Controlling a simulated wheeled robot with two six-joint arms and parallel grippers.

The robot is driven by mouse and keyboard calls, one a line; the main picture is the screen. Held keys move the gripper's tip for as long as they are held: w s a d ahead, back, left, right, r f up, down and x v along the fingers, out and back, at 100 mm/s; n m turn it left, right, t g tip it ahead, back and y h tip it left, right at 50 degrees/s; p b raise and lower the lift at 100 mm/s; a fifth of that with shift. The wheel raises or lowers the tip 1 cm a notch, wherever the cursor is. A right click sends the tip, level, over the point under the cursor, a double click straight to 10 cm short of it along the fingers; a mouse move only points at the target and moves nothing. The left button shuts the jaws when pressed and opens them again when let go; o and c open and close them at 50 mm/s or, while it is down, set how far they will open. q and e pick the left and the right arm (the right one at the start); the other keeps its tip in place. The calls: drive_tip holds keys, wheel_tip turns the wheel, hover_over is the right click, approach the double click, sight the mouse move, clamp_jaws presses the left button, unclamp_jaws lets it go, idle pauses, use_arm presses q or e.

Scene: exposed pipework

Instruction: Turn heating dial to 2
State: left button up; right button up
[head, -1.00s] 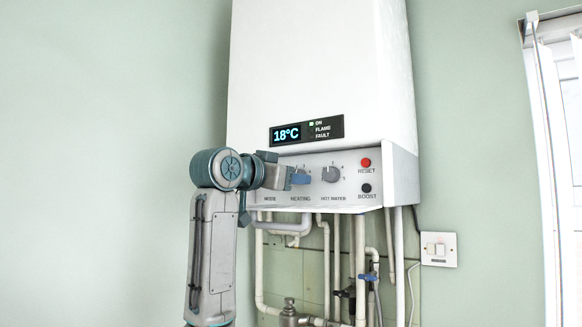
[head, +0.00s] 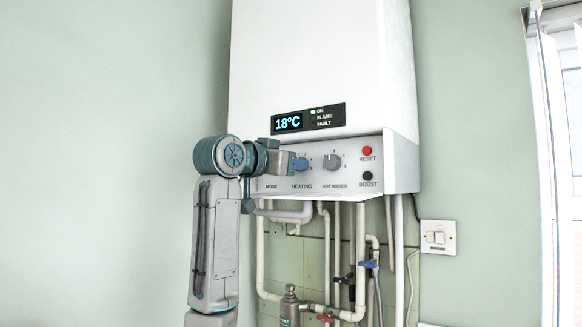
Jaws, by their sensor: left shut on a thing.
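The heating dial (head: 300,165) is a blue knob above the HEATING label on the white boiler's grey control panel. My left gripper (head: 286,162) reaches in from the left and is shut on the heating dial, covering its left part and some of its scale. The number the dial points to cannot be made out. The boiler (head: 320,60) has a dark display (head: 307,116) reading 18°C, with the ON light lit green. My right gripper is not in view.
Right of the heating dial are the grey hot water dial (head: 332,161), the red reset button (head: 366,150) and the dark boost button (head: 367,176). My left arm hides the mode control. Pipes (head: 361,235) run below the boiler. A wall switch (head: 438,237) is at right.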

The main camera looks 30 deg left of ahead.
use_arm(q)
drive_tip(key=n+b, duration=0.4)
drive_tip(key=n, duration=0.1)
drive_tip(key=shift+f, duration=0.2)
drive_tip(key=shift+r+n+t+b, duration=0.1)
drive_tip(key=shift+n+t+b, duration=0.2)
drive_tip(key=shift+n+b, duration=0.95)
drive_tip(key=shift+n+p, duration=0.3)
drive_tip(key=shift+n, duration=0.25)
drive_tip(key=o, duration=1)
drive_tip(key=shift+c, duration=0.2)
